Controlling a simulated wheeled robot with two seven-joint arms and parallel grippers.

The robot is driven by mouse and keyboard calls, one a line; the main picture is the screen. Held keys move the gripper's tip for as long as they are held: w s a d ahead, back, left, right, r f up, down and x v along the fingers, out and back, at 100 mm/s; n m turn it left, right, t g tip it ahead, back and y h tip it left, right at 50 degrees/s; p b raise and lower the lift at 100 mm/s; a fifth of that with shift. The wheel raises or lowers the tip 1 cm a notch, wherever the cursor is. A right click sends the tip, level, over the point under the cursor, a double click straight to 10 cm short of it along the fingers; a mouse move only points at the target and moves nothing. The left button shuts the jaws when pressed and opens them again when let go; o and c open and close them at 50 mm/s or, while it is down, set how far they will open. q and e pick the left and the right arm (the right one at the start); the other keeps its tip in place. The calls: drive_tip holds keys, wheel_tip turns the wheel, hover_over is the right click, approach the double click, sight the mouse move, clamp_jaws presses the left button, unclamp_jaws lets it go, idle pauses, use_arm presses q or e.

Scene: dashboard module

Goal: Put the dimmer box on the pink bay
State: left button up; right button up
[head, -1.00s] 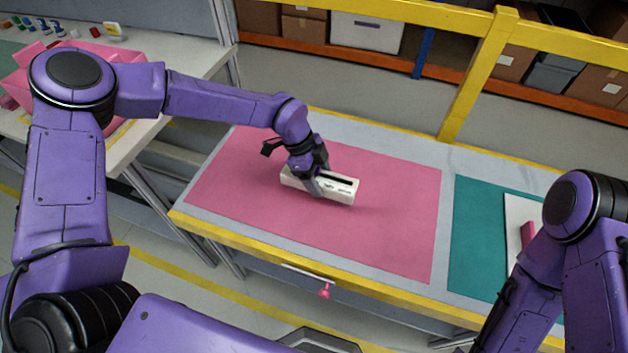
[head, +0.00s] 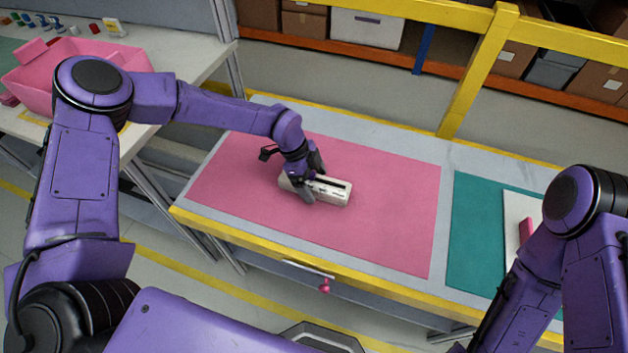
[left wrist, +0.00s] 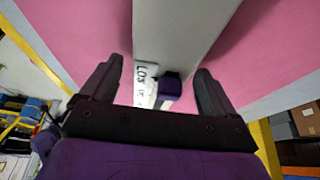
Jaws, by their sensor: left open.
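The dimmer box (head: 330,190) is a long white block with a dark slot on top. It lies on the pink bay (head: 390,210), the large pink mat on the table. My left gripper (head: 312,184) is at the box's left part, with its fingers open on either side of it. In the left wrist view the box (left wrist: 178,35) runs between the open fingertips (left wrist: 158,82), with gaps on both sides. It shows a label with printed letters and a small dark purple part. My right gripper is outside the views; only the right arm shows.
A teal mat (head: 478,230) with a white board (head: 517,225) and a pink piece (head: 526,230) lies to the right. A pink bin (head: 35,80) stands on the left table. A yellow rail (head: 470,85) runs behind. The pink mat's right half is clear.

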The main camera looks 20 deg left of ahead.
use_arm(q)
drive_tip(key=v, duration=1.1)
drive_tip(key=shift+r+b, duration=0.3)
drive_tip(key=shift+b, duration=0.1)
